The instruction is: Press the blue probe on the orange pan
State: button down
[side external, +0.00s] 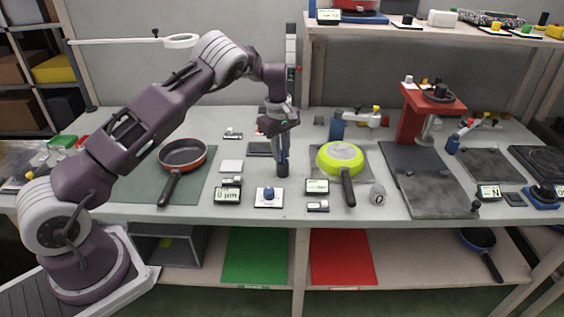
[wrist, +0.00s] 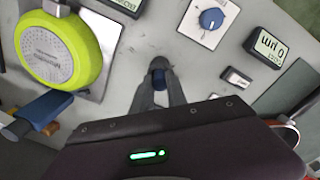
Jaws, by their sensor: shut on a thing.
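An upturned lime-green pan (side external: 340,155) lies right of my gripper. A white box with a blue knob (side external: 268,197) and small displays (side external: 228,196) stand in front. A red stand (side external: 425,110) is at the right. The green mat (side external: 130,185) has bare room beside the orange pan.

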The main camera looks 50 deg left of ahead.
notch_tip(320, 180, up, 8)
jog(key=shift+r, duration=0.15)
jog(key=s+a+f+n, duration=0.1)
jog(key=s+a+n, duration=0.4)
jog(key=s+a, duration=0.65)
jog(key=s+a+n, duration=0.4)
jog(key=s+a, duration=0.3)
jog(key=a, duration=0.9)
jog(key=shift+g, duration=0.3)
jog(key=shift+s+d+f, duration=0.1)
jog(key=shift+d+f, duration=0.05)
jog(key=shift+f, duration=1.35)
jog(key=shift+s+d+f, duration=0.1)
jog(key=shift+f, duration=1.4)
jog(key=shift+f, duration=0.45)
jog(key=shift+f, duration=0.15)
